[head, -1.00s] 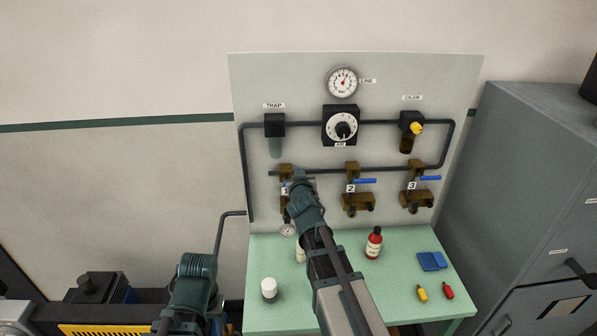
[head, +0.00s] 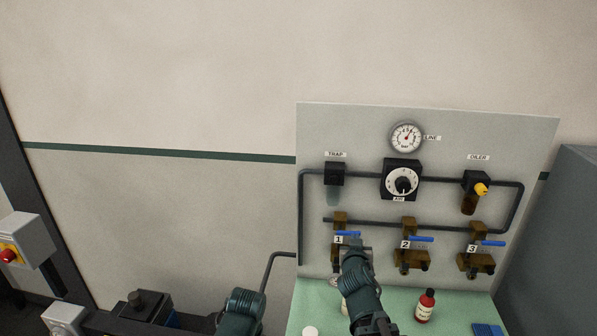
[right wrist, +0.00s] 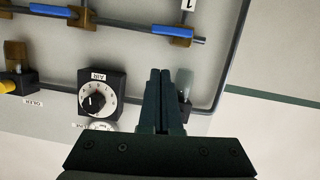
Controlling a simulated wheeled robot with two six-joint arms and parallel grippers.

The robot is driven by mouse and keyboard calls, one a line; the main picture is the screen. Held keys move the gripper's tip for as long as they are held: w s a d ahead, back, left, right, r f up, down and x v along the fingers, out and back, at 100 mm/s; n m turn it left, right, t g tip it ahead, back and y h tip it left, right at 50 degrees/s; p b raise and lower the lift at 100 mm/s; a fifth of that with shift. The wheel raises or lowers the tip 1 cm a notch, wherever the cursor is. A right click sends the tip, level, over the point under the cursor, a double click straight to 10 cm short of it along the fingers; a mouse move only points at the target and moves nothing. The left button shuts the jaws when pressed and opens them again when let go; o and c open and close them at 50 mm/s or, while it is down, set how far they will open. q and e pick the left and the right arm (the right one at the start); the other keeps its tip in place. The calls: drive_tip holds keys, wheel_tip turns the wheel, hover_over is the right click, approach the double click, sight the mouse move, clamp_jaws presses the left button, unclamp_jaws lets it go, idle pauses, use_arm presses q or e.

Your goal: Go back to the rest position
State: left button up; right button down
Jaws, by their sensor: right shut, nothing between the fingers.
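My right gripper (head: 353,246) is in front of the panel (head: 450,127), over valve 1 (head: 340,222) in the head view. In the right wrist view its two fingers (right wrist: 160,74) lie together with nothing between them. That view shows the panel upside down, with the AIR dial (right wrist: 98,96) left of the fingers. The blue handle of valve 1 (head: 347,233) lies level; part of the valve below it is hidden by my right arm. My left arm shows at the bottom of the head view, but its gripper is not in view.
A green table (head: 312,297) stands below the panel with a red bottle (head: 425,306), a white cap (head: 310,331) and a blue item (head: 487,329). A grey cabinet (head: 560,240) stands at right. A red-button box (head: 22,240) is at left.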

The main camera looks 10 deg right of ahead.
drive_tip(key=s+a+f+n+g+y+b, duration=0.1)
drive_tip(key=s+a+f+g+b, duration=0.3)
drive_tip(key=f, duration=0.5)
drive_tip(key=s+a+f+n+g+b, duration=0.1)
drive_tip(key=s+a+f+g+b, duration=0.3)
drive_tip(key=f, duration=0.6)
use_arm(q)
wheel_tip(320, 180, down, 13)
drive_tip(key=b, duration=0.4)
drive_tip(key=shift+f+b, duration=0.15)
drive_tip(key=shift+b, duration=0.15)
use_arm(e)
drive_tip(key=s+a+f+n+g+y, duration=0.1)
drive_tip(key=s+a+f+n+g, duration=0.1)
drive_tip(key=s+a+f, duration=0.3)
drive_tip(key=s+a+f+n+g+y, duration=0.1)
drive_tip(key=s+a+f+n+g, duration=0.1)
drive_tip(key=s+a+f+g, duration=0.2)
drive_tip(key=s+a+f, duration=0.1)
drive_tip(key=s+a, duration=0.2)
drive_tip(key=s, duration=0.3)
drive_tip(key=shift+s, duration=0.2)
use_arm(q)
drive_tip(key=shift+c, duration=0.2)
